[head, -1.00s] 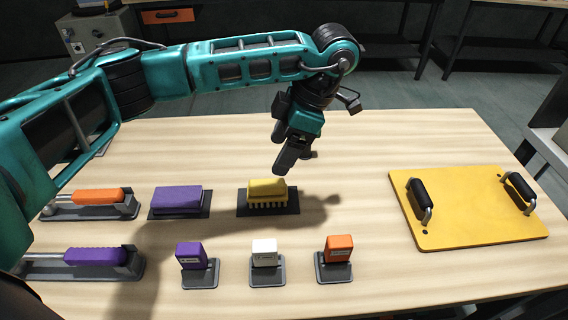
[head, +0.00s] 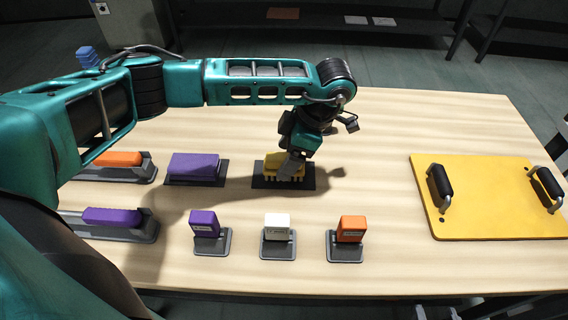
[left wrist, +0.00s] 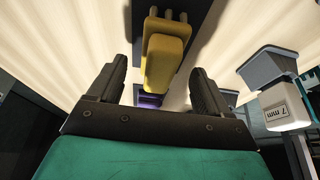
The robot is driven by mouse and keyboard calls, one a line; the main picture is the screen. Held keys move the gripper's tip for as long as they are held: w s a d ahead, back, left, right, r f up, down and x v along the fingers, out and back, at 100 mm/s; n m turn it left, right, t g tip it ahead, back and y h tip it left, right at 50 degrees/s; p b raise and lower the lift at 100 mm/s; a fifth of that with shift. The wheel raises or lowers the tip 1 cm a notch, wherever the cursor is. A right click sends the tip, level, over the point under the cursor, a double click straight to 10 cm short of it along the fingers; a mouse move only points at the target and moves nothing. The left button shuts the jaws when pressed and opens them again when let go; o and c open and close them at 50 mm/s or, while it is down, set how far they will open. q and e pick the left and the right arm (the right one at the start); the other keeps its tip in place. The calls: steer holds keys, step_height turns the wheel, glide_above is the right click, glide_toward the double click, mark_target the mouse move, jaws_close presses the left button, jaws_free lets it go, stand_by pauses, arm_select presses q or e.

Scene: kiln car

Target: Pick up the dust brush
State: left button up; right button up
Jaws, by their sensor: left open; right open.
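The dust brush (head: 271,163) looks to be the yellow block with pale bristles along one side. In the left wrist view the yellow brush (left wrist: 163,58) shows between the two fingers of my left gripper (left wrist: 160,68). Those fingers are open, with gaps on both sides of the brush; I cannot tell how far down they reach around it. My right gripper is not in view.
A purple block (head: 194,167) on a pad is left of the brush. Orange-handled (head: 117,158) and purple-handled (head: 112,216) tools lie further left. Purple (head: 203,218), white (head: 277,223) and orange (head: 352,228) blocks stand in front. A yellow board (head: 485,205) with two handles lies right.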

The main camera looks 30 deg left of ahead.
mark_target(285, 157)
arm_select(q)
steer(key=shift+x, duration=0.95)
steer(key=shift+c, duration=0.2)
steer(key=c, duration=1.2)
steer(key=shift+o, duration=0.2)
step_height(285, 157, up, 10)
steer(key=shift+r, duration=0.1)
steer(key=o, duration=0.6)
steer(key=c, duration=0.4)
steer(key=shift+d, duration=0.15)
